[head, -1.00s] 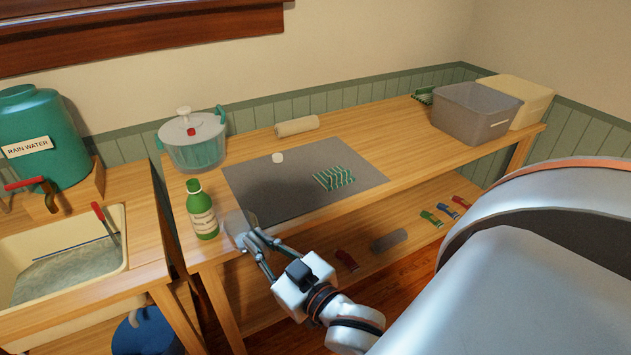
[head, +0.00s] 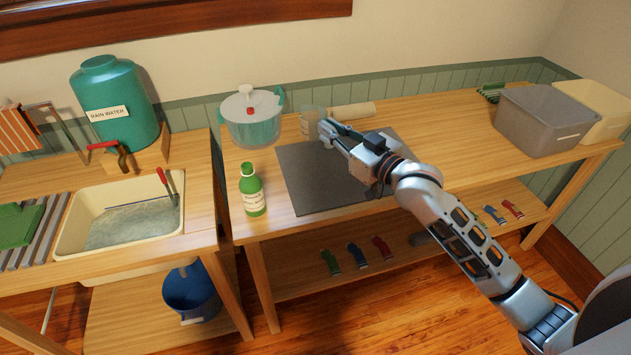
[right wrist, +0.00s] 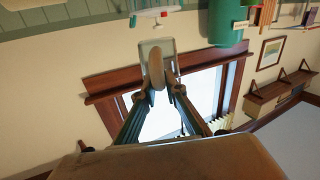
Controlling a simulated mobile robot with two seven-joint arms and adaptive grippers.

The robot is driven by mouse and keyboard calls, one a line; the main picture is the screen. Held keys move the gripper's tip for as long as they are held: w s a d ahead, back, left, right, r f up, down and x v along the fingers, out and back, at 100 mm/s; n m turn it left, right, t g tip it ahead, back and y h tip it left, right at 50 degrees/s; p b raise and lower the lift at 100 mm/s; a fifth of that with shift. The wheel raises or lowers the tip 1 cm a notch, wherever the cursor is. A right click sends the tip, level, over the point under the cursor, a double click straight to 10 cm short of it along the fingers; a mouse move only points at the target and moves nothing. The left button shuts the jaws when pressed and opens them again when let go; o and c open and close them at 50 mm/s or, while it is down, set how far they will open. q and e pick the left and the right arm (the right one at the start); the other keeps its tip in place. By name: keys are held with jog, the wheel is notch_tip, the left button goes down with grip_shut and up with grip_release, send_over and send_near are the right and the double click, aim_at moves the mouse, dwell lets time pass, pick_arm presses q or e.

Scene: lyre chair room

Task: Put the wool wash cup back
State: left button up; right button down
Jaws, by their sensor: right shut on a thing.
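The wool wash cup (head: 312,119) is a small clear, greyish cup. My right gripper (head: 326,130) is shut on it at the back of the table, between the lidded glass pot and the rolled towel. I cannot tell whether the cup touches the tabletop. In the right wrist view the cup (right wrist: 151,46) shows between the fingertips of the gripper (right wrist: 158,88). A green bottle (head: 252,190) with a white label stands upright at the table's left front. My left gripper is not in view.
The lidded pot (head: 252,128) stands left of the cup and the rolled towel (head: 352,111) right of it. My arm crosses the grey mat (head: 310,185) and hides part of it. A grey bin (head: 545,120) stands at the far right; the tabletop before it is clear.

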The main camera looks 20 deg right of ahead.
jog(key=shift+w+d+r, duration=0.1)
jog(key=shift+w+d, duration=0.1)
jog(key=shift+w, duration=0.15)
notch_tip(320, 180, down, 19)
jog(key=b, duration=0.2)
jog(key=shift+d+f+b, duration=0.1)
jog(key=shift+f+b, duration=0.1)
jog(key=shift+b, duration=0.15)
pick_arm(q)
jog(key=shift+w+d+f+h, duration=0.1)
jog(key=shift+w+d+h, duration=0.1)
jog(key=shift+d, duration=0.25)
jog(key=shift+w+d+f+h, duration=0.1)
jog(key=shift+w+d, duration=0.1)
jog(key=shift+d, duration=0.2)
pick_arm(e)
jog(key=shift+f, duration=0.1)
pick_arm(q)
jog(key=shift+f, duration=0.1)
pick_arm(e)
jog(key=shift+f, duration=0.1)
jog(key=c, duration=2.1)
grip_release()
